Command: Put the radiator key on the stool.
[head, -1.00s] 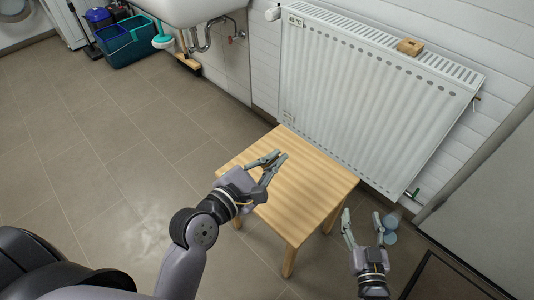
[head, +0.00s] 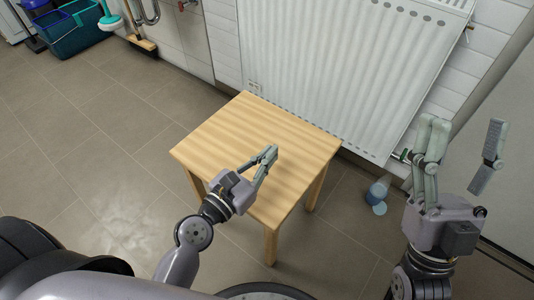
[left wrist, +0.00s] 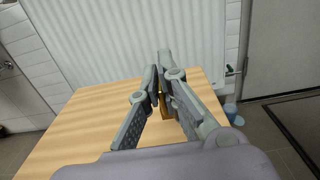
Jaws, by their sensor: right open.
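The stool (head: 230,125) is a square light-wood stool in front of the radiator; its top also fills much of the left wrist view (left wrist: 60,135). My left gripper (head: 270,152) is above the stool's top, with its fingers close together. In the left wrist view, a small dark and brass-coloured piece, which looks like the radiator key (left wrist: 167,107), shows between the fingers (left wrist: 160,75). The fingers hide most of it, and its height above the wood is hard to tell. My right gripper (head: 466,124) is open and empty, right of the stool.
The white radiator (head: 330,70) stands against the wall behind the stool. A small blue container (head: 378,191) is on the floor right of the stool. A teal bucket (head: 75,28) stands at the far left. The tiled floor left of the stool is clear.

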